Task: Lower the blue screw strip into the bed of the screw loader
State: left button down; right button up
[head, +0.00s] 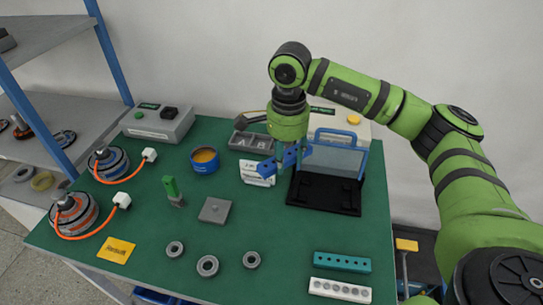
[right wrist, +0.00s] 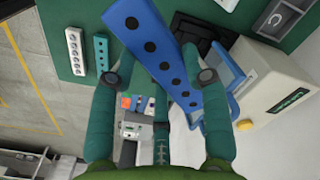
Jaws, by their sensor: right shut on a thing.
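The blue screw strip (head: 270,167) is in my right gripper (head: 288,148), held tilted above the table, left of the black bed. In the right wrist view the blue strip (right wrist: 160,50), with a row of dark holes, runs slantwise between the fingers of the right gripper (right wrist: 155,76). What looks like the screw loader is a black bed (head: 323,200) with a raised clear cover in a blue frame (head: 362,165). The strip is apart from the bed in the head view. The fingertips are partly hidden there by the strip and wrist. My left gripper is out of view.
A teal strip (head: 342,262) and a white strip (head: 340,290) lie at the front right. A white card (head: 257,172), grey tray (head: 250,142) and blue tub (head: 205,160) stand nearby. A pale box (head: 350,128) stands behind the cover. Several grey rings lie at the front.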

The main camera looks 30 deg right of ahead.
jog(key=d+m, duration=1)
jog(key=d, duration=0.3)
jog(key=f+b, duration=0.3)
jog(key=f, duration=0.1)
jog(key=f+b, duration=0.3)
jog(key=f, duration=0.2)
jog(key=f+b, duration=0.3)
jog(key=f, duration=0.2)
jog(key=shift+s+d, duration=0.15)
jog(key=shift+d, duration=0.1)
jog(key=shift+f+b, duration=0.65)
jog(key=shift+f, duration=0.05)
jog(key=shift+s+f, duration=0.1)
jog(key=shift+f, duration=0.1)
jog(key=shift+s+a+f+b, duration=0.1)
jog(key=shift+s+f+b, duration=0.1)
jog(key=shift+f+b, duration=0.3)
jog(key=shift+s+a+f+b, duration=0.15)
jog(key=shift+f+b, duration=0.2)
jog(key=shift+f, duration=0.2)
jog(key=shift+w+d+f, duration=0.1)
jog(key=shift+w+f, duration=0.1)
jog(key=shift+w, duration=0.35)
jog(key=shift+r, duration=0.1)
